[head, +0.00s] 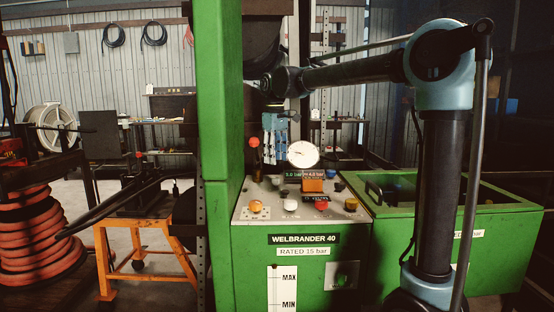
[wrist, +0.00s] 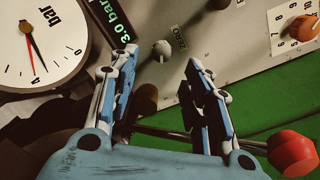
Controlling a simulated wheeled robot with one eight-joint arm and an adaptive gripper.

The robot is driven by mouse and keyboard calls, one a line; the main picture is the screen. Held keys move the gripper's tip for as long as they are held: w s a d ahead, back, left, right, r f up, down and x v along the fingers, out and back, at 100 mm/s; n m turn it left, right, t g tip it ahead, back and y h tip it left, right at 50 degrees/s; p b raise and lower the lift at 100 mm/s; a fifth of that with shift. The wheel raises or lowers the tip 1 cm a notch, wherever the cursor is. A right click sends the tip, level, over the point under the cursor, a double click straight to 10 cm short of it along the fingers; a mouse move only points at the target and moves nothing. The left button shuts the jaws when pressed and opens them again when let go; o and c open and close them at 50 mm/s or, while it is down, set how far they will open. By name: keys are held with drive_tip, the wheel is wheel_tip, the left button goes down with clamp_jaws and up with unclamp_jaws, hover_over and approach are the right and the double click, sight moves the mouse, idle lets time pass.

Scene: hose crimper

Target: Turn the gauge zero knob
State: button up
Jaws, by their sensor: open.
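The gauge zero knob (wrist: 161,49) is a small pale grey knob on the panel beside a ZERO label (wrist: 179,38), at the top middle of the wrist view. My gripper (wrist: 157,72) is open and empty, with its blue and white fingers on either side below the knob in the picture. No contact with the knob shows. In the head view my gripper (head: 275,158) points down above the panel's back left, left of the gauge. The round white gauge (head: 302,154) also shows in the wrist view (wrist: 42,45), its dark and red needles visible. I cannot clearly pick out the zero knob in the head view.
An orange knob (wrist: 303,28) with a number scale and a red ball-ended lever (wrist: 291,150) are near my gripper. A lit pressure display (wrist: 122,30) sits beside the gauge. A green column (head: 216,120) rises left of the panel. A green-framed box (head: 440,200) stands to the right.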

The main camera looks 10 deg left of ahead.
sight(276, 182)
drive_tip(key=shift+c, duration=1.4)
wheel_tip(276, 182, up, 9)
drive_tip(key=m, duration=0.2)
wheel_tip(276, 182, down, 17)
drive_tip(key=shift+w+a, duration=0.1)
drive_tip(key=shift+a, duration=0.05)
drive_tip(key=shift+c, duration=0.3)
drive_tip(key=shift+m, duration=0.3)
clamp_jaws()
